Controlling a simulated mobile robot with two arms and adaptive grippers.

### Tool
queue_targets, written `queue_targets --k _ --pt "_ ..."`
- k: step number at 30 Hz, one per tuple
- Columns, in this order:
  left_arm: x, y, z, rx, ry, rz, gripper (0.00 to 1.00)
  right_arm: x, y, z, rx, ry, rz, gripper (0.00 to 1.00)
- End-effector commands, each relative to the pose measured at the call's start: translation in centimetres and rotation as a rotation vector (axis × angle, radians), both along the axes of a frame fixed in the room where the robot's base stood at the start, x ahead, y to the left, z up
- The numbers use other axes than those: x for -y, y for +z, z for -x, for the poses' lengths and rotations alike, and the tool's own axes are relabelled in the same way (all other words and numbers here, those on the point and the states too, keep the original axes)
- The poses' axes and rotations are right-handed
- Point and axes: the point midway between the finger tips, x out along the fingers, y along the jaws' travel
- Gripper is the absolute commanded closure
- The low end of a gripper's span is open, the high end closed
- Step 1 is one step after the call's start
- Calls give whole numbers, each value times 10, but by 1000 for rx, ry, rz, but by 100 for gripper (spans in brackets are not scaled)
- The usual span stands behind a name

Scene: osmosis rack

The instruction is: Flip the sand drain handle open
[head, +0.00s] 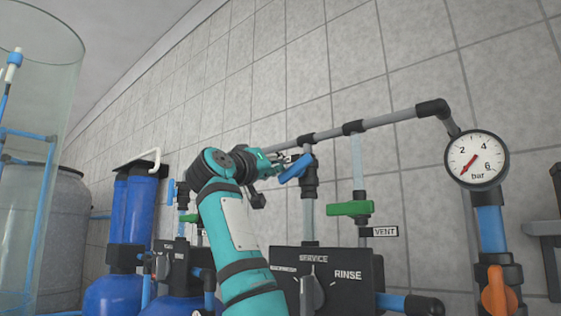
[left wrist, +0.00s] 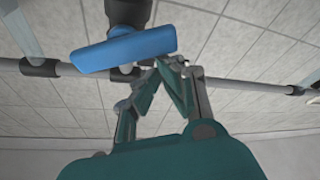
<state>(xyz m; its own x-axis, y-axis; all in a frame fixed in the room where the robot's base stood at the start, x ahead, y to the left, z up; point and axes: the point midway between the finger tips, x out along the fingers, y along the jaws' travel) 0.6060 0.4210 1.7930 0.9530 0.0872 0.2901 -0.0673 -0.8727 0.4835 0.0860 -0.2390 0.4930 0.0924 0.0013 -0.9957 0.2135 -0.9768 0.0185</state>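A blue lever handle (head: 296,168) sits on a dark valve body in a vertical pipe, slightly tilted in the head view. No label naming it sand drain is readable. In the left wrist view the blue handle (left wrist: 125,50) lies across the top, just beyond my fingers. My left gripper (head: 284,158) is beside the handle in the head view. In the left wrist view its fingertips (left wrist: 164,64) come together close to the handle's right half, with nothing seen between them. Whether they touch the handle I cannot tell. My right gripper is not in view.
A green handle (head: 350,208) is to the right, by the VENT label (head: 384,231). Below is a black selector panel (head: 345,272). A grey pipe (head: 385,119) runs above to a pressure gauge (head: 476,160). Blue filter housings (head: 133,208) stand left.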

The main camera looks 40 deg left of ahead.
Motion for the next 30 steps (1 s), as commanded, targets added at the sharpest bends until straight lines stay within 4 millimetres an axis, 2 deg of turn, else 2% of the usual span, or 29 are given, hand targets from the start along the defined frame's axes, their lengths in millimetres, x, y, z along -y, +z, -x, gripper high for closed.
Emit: queue_targets --k 11,30 --pt "-2 -15 -2 -32 -2 356 100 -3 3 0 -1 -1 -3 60" --pt "4 -37 -1 -75 -4 919 100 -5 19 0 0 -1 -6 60"
